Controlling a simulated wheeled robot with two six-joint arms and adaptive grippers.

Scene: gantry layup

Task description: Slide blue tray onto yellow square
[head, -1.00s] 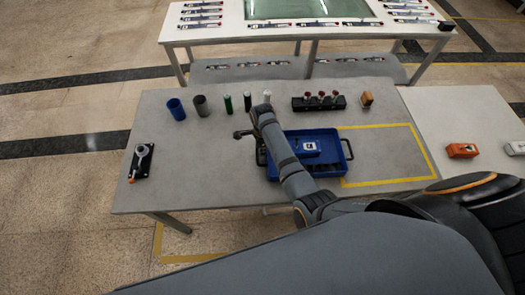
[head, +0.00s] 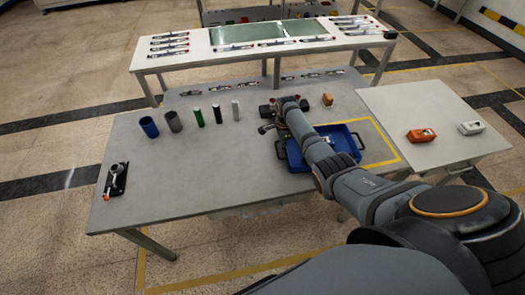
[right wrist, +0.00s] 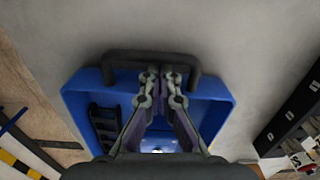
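The blue tray (head: 345,162) lies on the grey table, partly hidden by my right arm. My right gripper (head: 266,129) is at the tray's left handle. In the right wrist view its fingertips (right wrist: 163,78) are nearly together and overlap the handle, without visibly straddling the bar; contact is unclear. My left gripper is not in view.
Several cylinders, including a blue cup (head: 149,127) and a green one (head: 198,117), stand along the table's back left. An orange-brown block (head: 327,100) stands behind the square. A black device (head: 116,181) lies far left. The front left of the table is clear.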

